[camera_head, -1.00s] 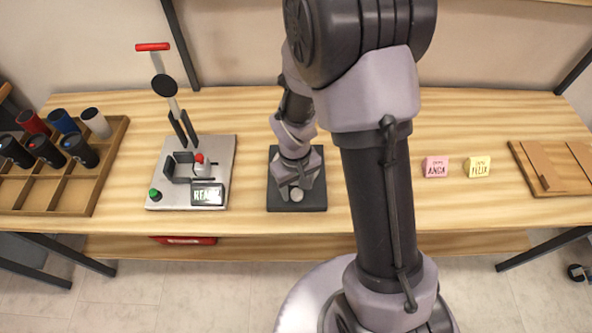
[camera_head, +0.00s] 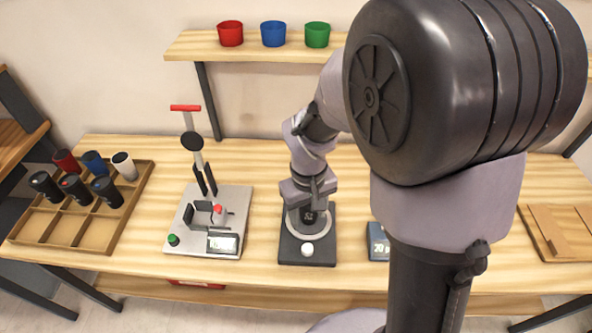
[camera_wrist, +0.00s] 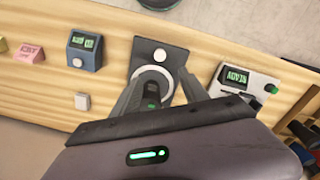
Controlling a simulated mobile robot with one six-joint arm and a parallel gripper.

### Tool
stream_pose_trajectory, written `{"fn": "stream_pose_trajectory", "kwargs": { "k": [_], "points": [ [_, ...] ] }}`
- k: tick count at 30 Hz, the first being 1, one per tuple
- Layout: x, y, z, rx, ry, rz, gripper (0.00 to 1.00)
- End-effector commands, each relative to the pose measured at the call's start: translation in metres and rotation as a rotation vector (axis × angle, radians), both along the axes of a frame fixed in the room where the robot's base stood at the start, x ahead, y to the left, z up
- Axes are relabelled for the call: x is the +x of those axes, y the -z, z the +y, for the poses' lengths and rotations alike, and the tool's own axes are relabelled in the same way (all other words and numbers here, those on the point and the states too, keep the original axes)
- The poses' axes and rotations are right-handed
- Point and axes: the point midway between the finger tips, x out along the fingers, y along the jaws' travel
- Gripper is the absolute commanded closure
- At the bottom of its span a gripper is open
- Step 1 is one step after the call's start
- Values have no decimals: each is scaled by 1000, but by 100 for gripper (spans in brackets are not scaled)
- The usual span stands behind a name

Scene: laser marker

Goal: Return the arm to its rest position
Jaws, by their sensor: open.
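My gripper (camera_wrist: 160,80) is open. In the wrist view its dark fingers stand apart over a dark square plate (camera_wrist: 158,54) with a pale ring and a white button. A small dark object with a green mark (camera_wrist: 153,92) shows between the fingers; I cannot tell what it is. In the head view my arm bends down to the gripper (camera_head: 309,212) above the same plate (camera_head: 291,251). Its fingertips are hard to make out there, and whether they touch the plate cannot be told.
The marking machine (camera_head: 178,240) with its red-handled lever stands left of the plate. A tray (camera_head: 24,241) with several dark and coloured tumblers is at the far left. A blue display box (camera_head: 378,240) is partly behind my arm. A shelf (camera_head: 190,46) with three cups (camera_head: 273,34) runs behind.

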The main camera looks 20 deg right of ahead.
Motion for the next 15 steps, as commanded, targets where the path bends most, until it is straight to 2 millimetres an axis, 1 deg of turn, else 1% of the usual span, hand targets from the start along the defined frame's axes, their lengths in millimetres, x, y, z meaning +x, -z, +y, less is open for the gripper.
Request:
{"fn": "stream_pose_trajectory", "kwargs": {
  "k": [2, 3, 5, 6, 8, 9, 10, 12, 15],
  "points": [
    [0, -1, 0, 1, 3, -3, 48],
    [-1, -5, 1, 5, 16, -16, 48],
    [-7, -21, 2, 20, 61, -59, 48],
    [-14, -37, 4, 39, 110, -103, 48],
    [-31, -62, 8, 80, 196, -180, 48],
    [-46, -76, 11, 113, 256, -230, 48],
    [-58, -85, 14, 140, 299, -265, 48],
    [-83, -101, 20, 202, 384, -337, 48],
    [-112, -112, 27, 280, 472, -412, 48]
  ]
}}
